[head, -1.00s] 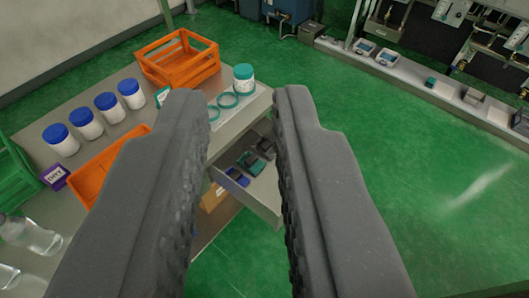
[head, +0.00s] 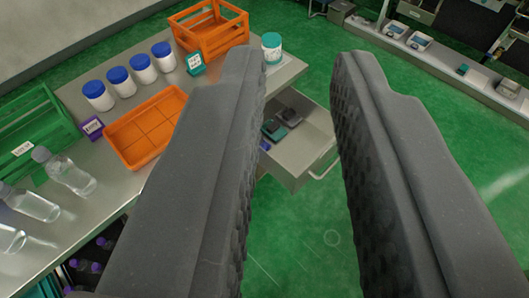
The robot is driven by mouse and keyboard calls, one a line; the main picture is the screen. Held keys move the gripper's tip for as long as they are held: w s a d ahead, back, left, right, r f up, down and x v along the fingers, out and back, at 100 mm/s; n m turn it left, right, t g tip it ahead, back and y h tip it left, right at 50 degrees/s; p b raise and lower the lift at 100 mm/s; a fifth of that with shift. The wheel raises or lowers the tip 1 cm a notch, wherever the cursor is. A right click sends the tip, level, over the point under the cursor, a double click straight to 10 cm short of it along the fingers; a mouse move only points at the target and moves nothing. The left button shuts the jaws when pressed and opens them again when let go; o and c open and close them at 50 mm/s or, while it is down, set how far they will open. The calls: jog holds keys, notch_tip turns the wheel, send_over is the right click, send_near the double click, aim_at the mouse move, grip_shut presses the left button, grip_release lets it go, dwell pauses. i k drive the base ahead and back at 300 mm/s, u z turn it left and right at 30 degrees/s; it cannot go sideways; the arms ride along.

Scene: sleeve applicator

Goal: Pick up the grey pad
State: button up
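An open drawer (head: 312,137) sticks out from the side of the metal workbench. A small dark grey pad (head: 289,117) lies toward the back of it, beside a dark teal-green pad (head: 275,128). A blue piece (head: 265,145) is partly hidden behind my left finger. My gripper (head: 300,62) is open, with two thick grey ribbed fingers and nothing between them. The drawer shows in the gap between the fingers, beyond them. I cannot tell the exact distance from the fingers to the pad.
The bench (head: 130,185) holds an orange crate (head: 210,35), an orange tray (head: 140,130), a green crate (head: 35,135), several blue-lidded jars (head: 143,68), clear bottles (head: 65,172) and a teal-lidded jar (head: 272,48). Green floor (head: 310,235) is clear in front of the drawer.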

aim_at(289, 117)
jog(key=k, duration=0.3)
jog(key=u, duration=0.2)
jog(key=i, duration=0.75)
jog(key=z, duration=1.35)
jog(key=i, duration=1.15)
jog(key=u, duration=0.05)
